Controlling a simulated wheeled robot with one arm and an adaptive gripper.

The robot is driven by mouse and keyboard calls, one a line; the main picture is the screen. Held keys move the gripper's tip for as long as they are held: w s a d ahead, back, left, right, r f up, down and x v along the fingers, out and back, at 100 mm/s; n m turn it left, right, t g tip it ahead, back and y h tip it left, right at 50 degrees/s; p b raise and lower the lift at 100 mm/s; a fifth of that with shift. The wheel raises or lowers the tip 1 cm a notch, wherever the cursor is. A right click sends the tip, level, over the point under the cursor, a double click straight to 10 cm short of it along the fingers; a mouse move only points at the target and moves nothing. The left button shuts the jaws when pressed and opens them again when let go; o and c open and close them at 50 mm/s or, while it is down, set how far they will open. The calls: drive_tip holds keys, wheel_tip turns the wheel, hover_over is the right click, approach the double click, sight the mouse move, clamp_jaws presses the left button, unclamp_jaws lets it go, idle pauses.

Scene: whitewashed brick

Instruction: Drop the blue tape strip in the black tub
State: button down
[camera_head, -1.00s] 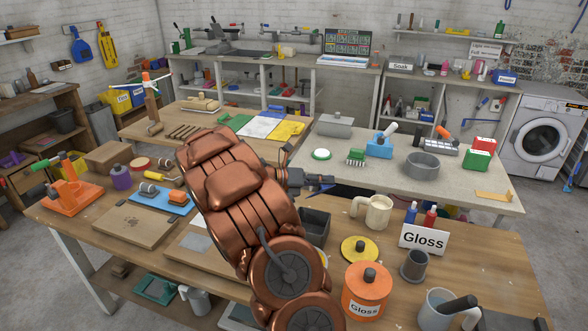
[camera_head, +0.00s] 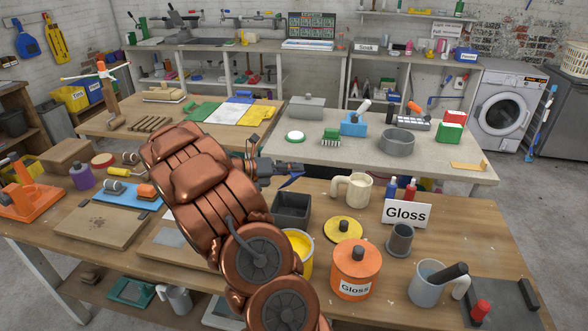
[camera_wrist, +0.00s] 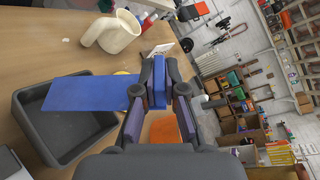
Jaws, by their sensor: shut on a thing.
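My gripper is shut on the blue tape strip (camera_wrist: 85,95), a flat blue sheet that sticks out to the left of the fingers in the wrist view. The gripper's fingertips (camera_wrist: 169,82) pinch its right end. The black tub (camera_wrist: 35,135) is a dark grey open box below the strip in the wrist view, and the strip's far part overlaps its opening. In the head view, the tub (camera_head: 291,208) stands on the wooden bench right of my arm. My gripper (camera_head: 285,172) is just above and behind it there, with a thin blue sliver of strip (camera_head: 293,181) showing.
A cream mug (camera_head: 352,190) stands right of the tub. A yellow-filled can (camera_head: 300,252), a yellow lid (camera_head: 343,229) and an orange Gloss pot (camera_head: 355,268) are in front. The Gloss sign (camera_head: 407,213) stands further right. My arm hides part of the bench.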

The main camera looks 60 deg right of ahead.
drive_tip(key=shift+f+b, duration=0.55)
drive_tip(key=shift+f, duration=0.3)
wheel_tip(320, 180, down, 6)
idle(0.4)
drive_tip(key=c, duration=1.2)
unclamp_jaws()
drive_tip(key=v, duration=1.2)
drive_tip(key=shift+s, duration=0.1)
